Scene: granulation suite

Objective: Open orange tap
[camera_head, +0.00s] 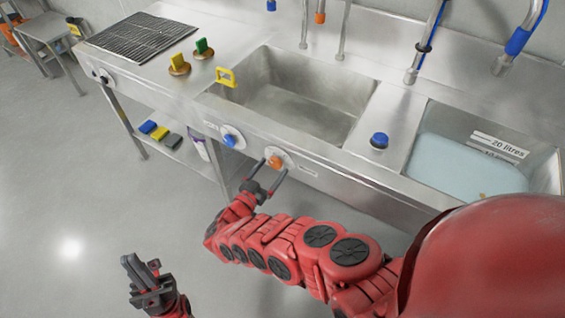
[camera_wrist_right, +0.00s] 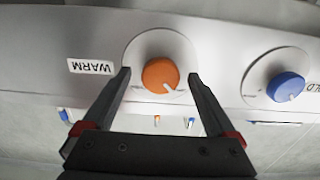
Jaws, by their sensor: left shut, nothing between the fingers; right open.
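The orange tap (camera_head: 275,161) is a round knob on a white disc on the sink unit's front panel. In the right wrist view the orange tap (camera_wrist_right: 160,75) has a white pointer mark at its lower right, and a WARM label (camera_wrist_right: 90,67) appears upside down beside it. My right gripper (camera_head: 268,174) is open in front of it; in the wrist view the fingertips (camera_wrist_right: 159,75) lie on either side of the knob, with visible gaps. Whether they reach its depth is unclear. My left gripper (camera_head: 140,268) is shut and empty, low over the floor, away from the sink.
A blue knob (camera_head: 231,139) sits beside the orange one; it also shows in the right wrist view (camera_wrist_right: 286,86). An empty basin (camera_head: 300,100) lies above the panel. Another basin holds water (camera_head: 460,165). A lower shelf (camera_head: 190,150) carries sponges. The floor at left is clear.

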